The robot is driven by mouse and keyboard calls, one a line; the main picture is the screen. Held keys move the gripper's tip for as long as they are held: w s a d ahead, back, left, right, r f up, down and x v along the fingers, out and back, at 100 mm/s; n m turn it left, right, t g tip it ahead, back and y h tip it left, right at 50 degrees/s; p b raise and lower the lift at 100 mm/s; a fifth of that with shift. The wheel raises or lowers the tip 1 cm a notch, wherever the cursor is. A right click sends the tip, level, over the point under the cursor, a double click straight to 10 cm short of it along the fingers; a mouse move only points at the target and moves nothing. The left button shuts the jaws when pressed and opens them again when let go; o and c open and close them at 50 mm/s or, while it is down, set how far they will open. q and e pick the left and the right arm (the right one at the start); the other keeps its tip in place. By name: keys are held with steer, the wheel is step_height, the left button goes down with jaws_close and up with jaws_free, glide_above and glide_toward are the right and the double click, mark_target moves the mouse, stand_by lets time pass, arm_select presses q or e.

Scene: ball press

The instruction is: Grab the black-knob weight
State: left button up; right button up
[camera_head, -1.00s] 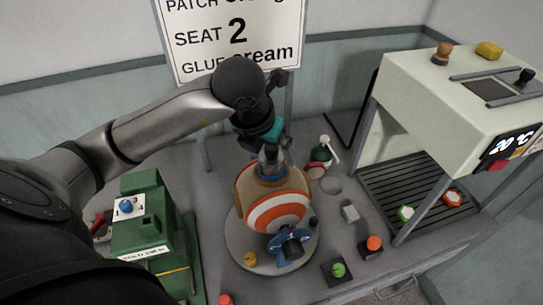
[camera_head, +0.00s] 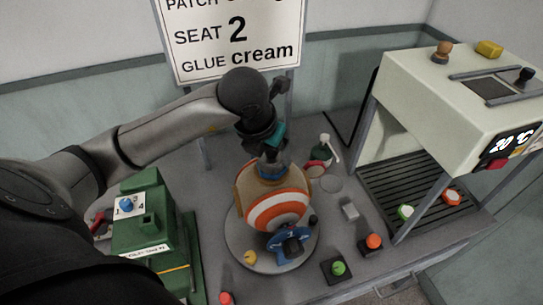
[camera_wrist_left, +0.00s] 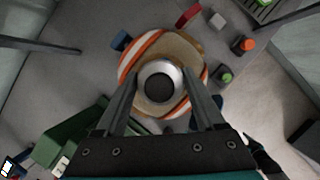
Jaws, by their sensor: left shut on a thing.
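My left gripper (camera_wrist_left: 161,78) is shut on a round silver weight with a black knob (camera_wrist_left: 160,88), which sits between its fingers in the left wrist view. The weight is over the middle of the striped ball (camera_wrist_left: 142,54). In the head view the left gripper (camera_head: 270,156) points down at the top of the orange, white and tan ball (camera_head: 277,213) and mostly hides the weight. I cannot tell if the weight touches the ball. The ball sits on a round grey turntable (camera_head: 240,240). My right gripper is not in view.
A green machine with a blue dial (camera_head: 127,204) stands to the left. A cream heater (camera_head: 440,100) with a slatted bay stands to the right. A blue clamp (camera_head: 291,243) is at the ball's front. Green (camera_head: 338,268) and orange (camera_head: 374,241) buttons stand at the table front. A sign (camera_head: 230,40) stands behind.

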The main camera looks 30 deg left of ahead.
arm_select(q)
jaws_close()
steer(key=shift+r, duration=0.15)
